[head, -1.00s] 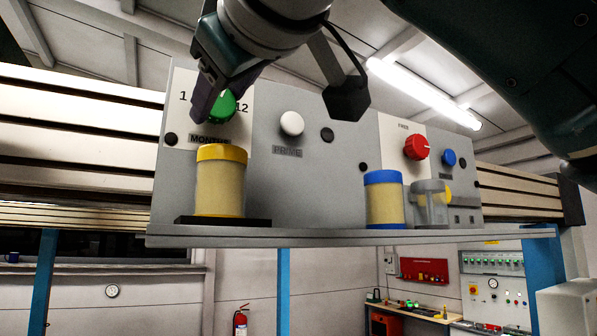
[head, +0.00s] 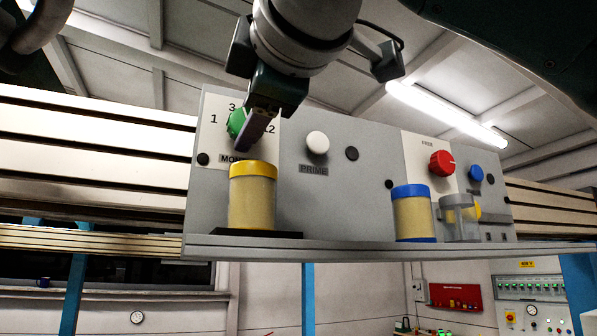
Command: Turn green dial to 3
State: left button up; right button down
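The dial's pointer is hidden. My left gripper is out of view.
The panel (head: 360,200) also bears a white knob (head: 317,142), a red dial (head: 441,163) and a blue knob (head: 475,173).

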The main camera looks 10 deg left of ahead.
dwell(0.5)
jog(key=shift+c, duration=1.4)
grip_release()
